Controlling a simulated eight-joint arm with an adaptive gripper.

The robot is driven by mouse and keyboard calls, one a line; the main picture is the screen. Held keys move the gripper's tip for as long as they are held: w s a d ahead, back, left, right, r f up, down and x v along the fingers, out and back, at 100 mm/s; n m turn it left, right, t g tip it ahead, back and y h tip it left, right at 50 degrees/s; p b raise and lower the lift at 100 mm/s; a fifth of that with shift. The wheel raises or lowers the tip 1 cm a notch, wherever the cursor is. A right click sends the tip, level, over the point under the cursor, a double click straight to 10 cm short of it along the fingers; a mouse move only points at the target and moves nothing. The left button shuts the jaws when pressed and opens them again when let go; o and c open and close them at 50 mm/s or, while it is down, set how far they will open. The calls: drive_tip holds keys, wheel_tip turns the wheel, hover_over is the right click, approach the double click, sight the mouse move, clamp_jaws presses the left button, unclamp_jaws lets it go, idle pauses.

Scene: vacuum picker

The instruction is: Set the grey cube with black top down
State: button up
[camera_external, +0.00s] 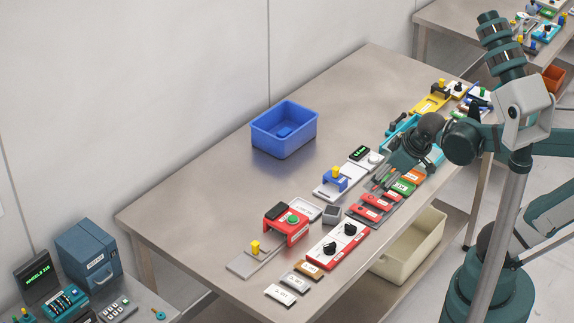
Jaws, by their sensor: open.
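A small grey cube with a darker top (332,213) sits upright on the metal table, right of a pale labelled plate (303,208) and left of the red blocks. My gripper (378,181) is to the upper right of the cube, pointing down over the row of coloured blocks. It is open and apart from the cube. Its fingertips are small and dark against the blocks, and the arm hides part of the tray behind it.
A blue bin (284,130) stands at the table's back. The table's left part is bare.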

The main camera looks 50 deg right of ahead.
drive_tip(key=shift+s+d+r+m+t+y, duration=0.15)
drive_tip(key=shift+s+r+m+t, duration=0.15)
drive_tip(key=shift+m, duration=0.35)
drive_tip(key=shift+s+d+r+m+t+y, duration=0.15)
drive_tip(key=shift+s+r+m+t, duration=0.2)
drive_tip(key=shift+m, duration=0.3)
drive_tip(key=shift+w, duration=0.1)
idle(0.3)
